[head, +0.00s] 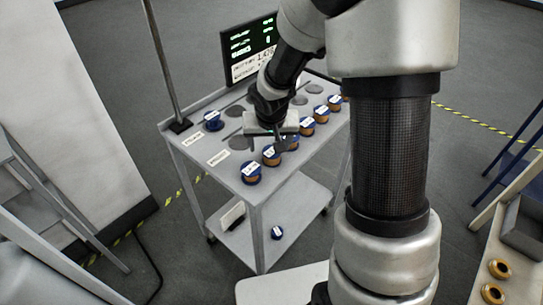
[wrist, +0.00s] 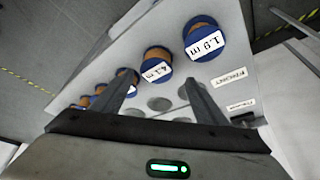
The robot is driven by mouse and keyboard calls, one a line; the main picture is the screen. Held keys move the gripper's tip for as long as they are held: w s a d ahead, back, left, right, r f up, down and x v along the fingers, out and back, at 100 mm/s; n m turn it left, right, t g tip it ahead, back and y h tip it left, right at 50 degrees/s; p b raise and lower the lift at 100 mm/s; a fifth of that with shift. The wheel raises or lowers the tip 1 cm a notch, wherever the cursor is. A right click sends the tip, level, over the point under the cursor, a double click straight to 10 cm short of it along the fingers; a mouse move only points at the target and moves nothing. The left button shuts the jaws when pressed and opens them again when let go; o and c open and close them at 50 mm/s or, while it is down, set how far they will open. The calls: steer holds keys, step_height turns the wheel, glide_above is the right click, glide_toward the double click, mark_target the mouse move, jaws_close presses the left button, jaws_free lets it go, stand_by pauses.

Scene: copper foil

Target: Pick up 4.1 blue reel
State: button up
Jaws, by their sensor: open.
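The blue reel labelled 4.1 m (wrist: 155,70) has blue flanges and a copper-coloured winding. It stands in a row of similar reels on the grey cart top, and appears in the head view (head: 271,160) as second from the near end. My gripper (wrist: 160,80) is open and empty; in the wrist view its two fingers point towards the 4.1 m reel, which shows between and beyond the fingertips. In the head view my gripper (head: 277,137) is over the cart, just behind the reel, and partly hides the row. I cannot tell the exact height gap.
The 1.9 m reel (wrist: 203,42) stands beside the 4.1 m one; another reel (wrist: 126,76) is on its other side. A lone reel (head: 213,122) is at the cart's left. A lit screen (head: 250,50) and a pole (head: 163,65) rise at the cart's back. Grey discs mark the top.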

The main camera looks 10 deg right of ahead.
mark_target(272, 151)
steer(key=x, duration=0.4)
steer(key=shift+s+d+f+b, duration=0.1)
steer(key=shift+s+d+b, duration=0.15)
steer(key=shift+s+b, duration=0.1)
steer(key=shift+w+f, duration=0.25)
steer(key=shift+f, duration=0.2)
steer(key=c, duration=1.2)
